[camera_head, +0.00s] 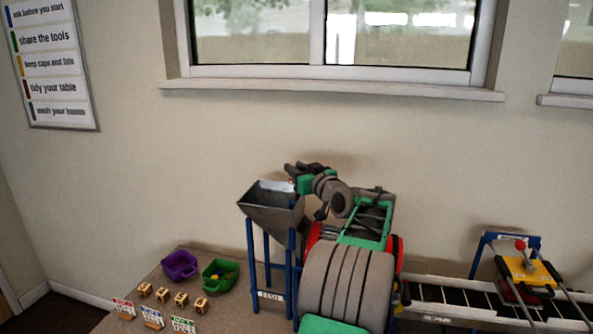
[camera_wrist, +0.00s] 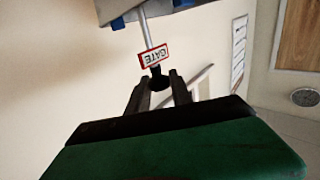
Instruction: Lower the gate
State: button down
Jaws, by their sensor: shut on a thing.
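The gate handle is a light metal rod (camera_wrist: 146,28) with a red-edged white label reading GATE (camera_wrist: 154,56), upside down in the wrist view, and a black knob (camera_wrist: 158,78) at its end. My gripper (camera_wrist: 160,84) is shut on this knob, one dark finger on each side. The rod runs to a grey plate with a blue edge at the top of the wrist view. In the head view a grey metal hopper (camera_head: 267,211) stands on blue legs, my arm bent beside its right rim. My fingertips and the knob cannot be made out there.
Left of the hopper are a purple bin (camera_head: 180,264), a green bin (camera_head: 209,281), several small wooden blocks (camera_head: 163,295) and cards (camera_head: 152,314). At right a conveyor (camera_head: 440,295) passes a blue frame and a yellow box (camera_head: 527,272) with a red knob. The wall is behind.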

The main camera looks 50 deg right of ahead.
notch_tip(320, 180, down, 4)
jog(key=shift+r+b, duration=0.1)
jog(key=shift+b, duration=1.1)
jog(key=c, duration=1.2)
grip_release()
jog(key=shift+o, duration=0.2)
jog(key=b+v, duration=0.2)
jog(key=v, duration=0.6)
